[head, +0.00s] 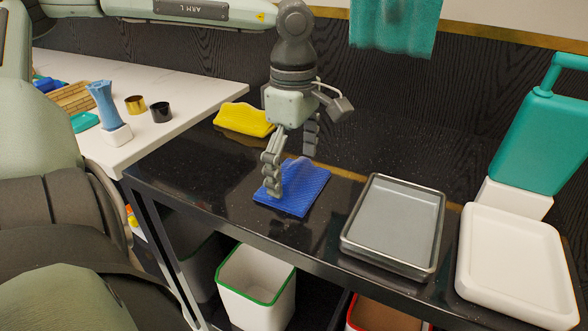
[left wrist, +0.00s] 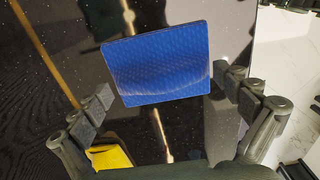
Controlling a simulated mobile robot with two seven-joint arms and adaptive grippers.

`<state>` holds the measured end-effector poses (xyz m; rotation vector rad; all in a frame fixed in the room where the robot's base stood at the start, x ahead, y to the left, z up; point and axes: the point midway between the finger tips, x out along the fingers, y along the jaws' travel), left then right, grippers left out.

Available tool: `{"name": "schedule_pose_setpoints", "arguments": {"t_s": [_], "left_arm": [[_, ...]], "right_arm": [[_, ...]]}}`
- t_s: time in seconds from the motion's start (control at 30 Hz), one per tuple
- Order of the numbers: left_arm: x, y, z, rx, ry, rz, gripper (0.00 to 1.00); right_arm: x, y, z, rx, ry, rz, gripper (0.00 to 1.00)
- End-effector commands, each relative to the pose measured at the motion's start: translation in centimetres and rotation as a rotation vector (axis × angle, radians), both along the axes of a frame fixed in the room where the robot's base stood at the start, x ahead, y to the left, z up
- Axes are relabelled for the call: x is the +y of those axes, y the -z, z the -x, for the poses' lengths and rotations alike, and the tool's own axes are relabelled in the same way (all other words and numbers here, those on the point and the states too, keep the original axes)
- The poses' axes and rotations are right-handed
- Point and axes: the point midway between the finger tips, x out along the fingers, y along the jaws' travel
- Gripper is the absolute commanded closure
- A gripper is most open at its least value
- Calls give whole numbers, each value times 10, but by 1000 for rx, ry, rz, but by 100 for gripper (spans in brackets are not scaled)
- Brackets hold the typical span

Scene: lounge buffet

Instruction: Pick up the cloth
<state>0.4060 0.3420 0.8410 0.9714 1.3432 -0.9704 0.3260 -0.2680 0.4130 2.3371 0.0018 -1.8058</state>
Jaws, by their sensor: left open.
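A blue textured cloth (head: 300,187) lies on the dark counter (head: 215,178), with a raised fold at its back. My left gripper (head: 291,172) points down over it, fingers open; one finger covers the cloth's left part in the head view. In the left wrist view the blue cloth (left wrist: 158,65) is ahead of the spread fingers (left wrist: 165,98), with nothing held between them. I cannot tell whether the fingertips touch the cloth. A yellow cloth (head: 244,119) lies farther back and left; it also shows in the left wrist view (left wrist: 110,157). My right gripper is not in view.
A grey metal tray (head: 397,222) and a white tray (head: 515,262) stand to the right. A teal handled object (head: 540,135) stands behind. A teal cloth (head: 395,25) hangs above. A white table (head: 190,88) with small items is left. Bins (head: 255,290) stand below.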

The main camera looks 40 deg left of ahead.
Motion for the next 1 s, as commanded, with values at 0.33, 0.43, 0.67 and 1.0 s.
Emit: {"name": "schedule_pose_setpoints", "arguments": {"t_s": [0.33, 0.43, 0.67, 1.0], "left_arm": [[0, 0, 0, 0, 0, 0, 21], [0, 0, 0, 0, 0, 0, 34], [0, 0, 0, 0, -1, 0, 39], [0, -22, -1, -4, 0, 0, 39]], "right_arm": [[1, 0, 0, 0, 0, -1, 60], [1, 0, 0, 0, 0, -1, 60], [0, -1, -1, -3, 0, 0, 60], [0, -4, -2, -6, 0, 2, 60]]}}
